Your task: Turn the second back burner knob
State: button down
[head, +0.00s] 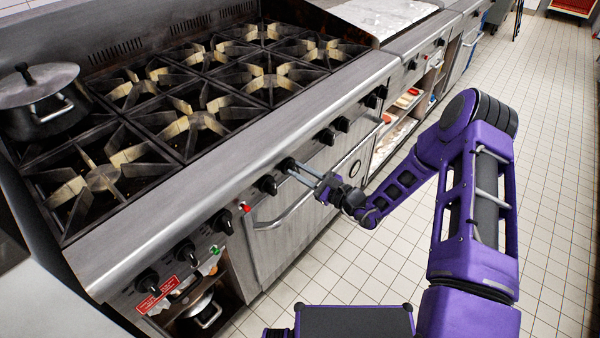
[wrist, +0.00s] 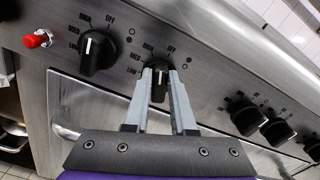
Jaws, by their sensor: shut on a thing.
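A row of black burner knobs runs along the front panel of the stove (head: 235,165). My gripper (head: 297,172) reaches in from the right and its fingers are on one knob (head: 287,163) near the middle of the row. In the wrist view, my gripper (wrist: 160,78) is shut on this black knob (wrist: 159,88), with one finger on each side. The knob's white pointer mark points up toward the panel lettering above it. Part of the knob is hidden by the fingers. The frames do not label which burner it serves.
Another knob (wrist: 97,52) and a red button (wrist: 38,39) lie left of the held knob. Several knobs (wrist: 278,131) lie to its right. The oven door handle (head: 285,212) juts out below. A lidded pot (head: 40,95) stands on the left burners. The tiled floor (head: 555,190) is clear at right.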

jog(key=shift+s+a+f+n+b, duration=0.1)
jog(key=shift+n+b, duration=0.4)
jog(key=shift+n, duration=0.65)
jog(key=shift+s+a+f+n+b, duration=0.1)
jog(key=shift+n+b, duration=0.35)
jog(key=shift+n, duration=0.7)
jog(key=c, duration=0.7)
grip_release()
jog(key=shift+c, duration=0.2)
jog(key=shift+d, duration=0.1)
jog(key=v, duration=1.7)
jog(key=shift+p, duration=0.35)
jog(key=shift+s+d, duration=0.1)
jog(key=shift+s, duration=0.05)
